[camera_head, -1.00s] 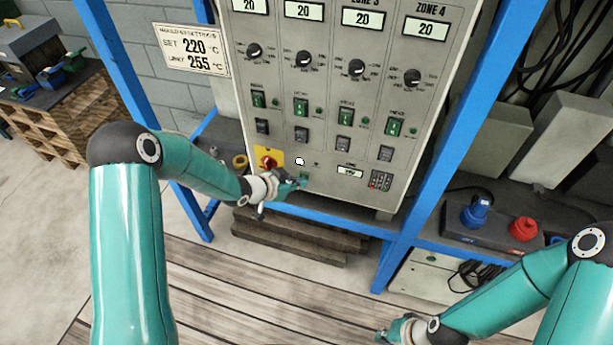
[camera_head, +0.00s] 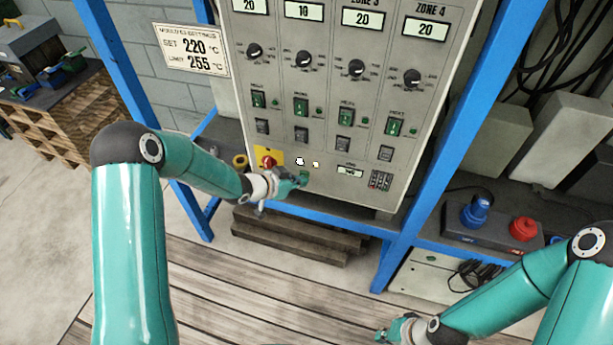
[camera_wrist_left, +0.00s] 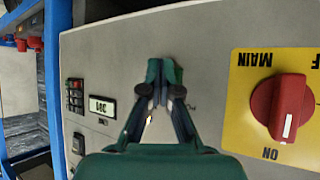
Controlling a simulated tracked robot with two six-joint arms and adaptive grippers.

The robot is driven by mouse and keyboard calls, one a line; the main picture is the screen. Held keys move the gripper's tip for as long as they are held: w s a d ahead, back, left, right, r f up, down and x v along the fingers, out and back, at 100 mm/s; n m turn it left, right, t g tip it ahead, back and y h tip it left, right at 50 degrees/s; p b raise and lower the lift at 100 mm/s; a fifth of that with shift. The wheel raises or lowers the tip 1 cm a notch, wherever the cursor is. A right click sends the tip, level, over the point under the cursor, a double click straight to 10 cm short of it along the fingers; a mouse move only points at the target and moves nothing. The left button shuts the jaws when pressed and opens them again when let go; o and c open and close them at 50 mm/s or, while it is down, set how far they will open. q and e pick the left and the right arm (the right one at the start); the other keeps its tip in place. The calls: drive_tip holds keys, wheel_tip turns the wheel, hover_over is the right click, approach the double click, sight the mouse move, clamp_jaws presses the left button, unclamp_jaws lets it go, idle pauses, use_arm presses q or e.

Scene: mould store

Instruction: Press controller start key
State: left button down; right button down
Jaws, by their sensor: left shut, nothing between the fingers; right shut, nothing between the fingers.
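The grey controller (camera_head: 330,120) stands upright in a blue frame. A small green key (camera_head: 304,175) shows low on its front, at the fingertips of my left gripper (camera_head: 298,182). Whether they touch it I cannot tell. In the left wrist view the shut, empty fingers (camera_wrist_left: 165,78) lie over the panel and hide what is under their tips. A white lamp (camera_head: 299,161) and a small yellowish lit lamp (camera_head: 316,165) sit just above the key. My right gripper (camera_head: 383,335) is shut and empty, low over the slatted floor.
A red main switch (camera_wrist_left: 282,108) on a yellow plate is beside my left gripper. A small display (camera_wrist_left: 102,106) and a keypad (camera_wrist_left: 75,95) are on its other side. Blue posts (camera_head: 440,150) flank the controller. Blue (camera_head: 476,210) and red (camera_head: 523,229) connectors stand at right.

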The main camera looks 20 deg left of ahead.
use_arm(q)
drive_tip(key=shift+s, duration=0.1)
drive_tip(key=shift+s+b, duration=0.4)
drive_tip(key=shift+s, duration=0.2)
drive_tip(key=s+b, duration=0.2)
drive_tip(key=s, duration=0.3)
drive_tip(key=shift+a, duration=0.15)
idle(0.8)
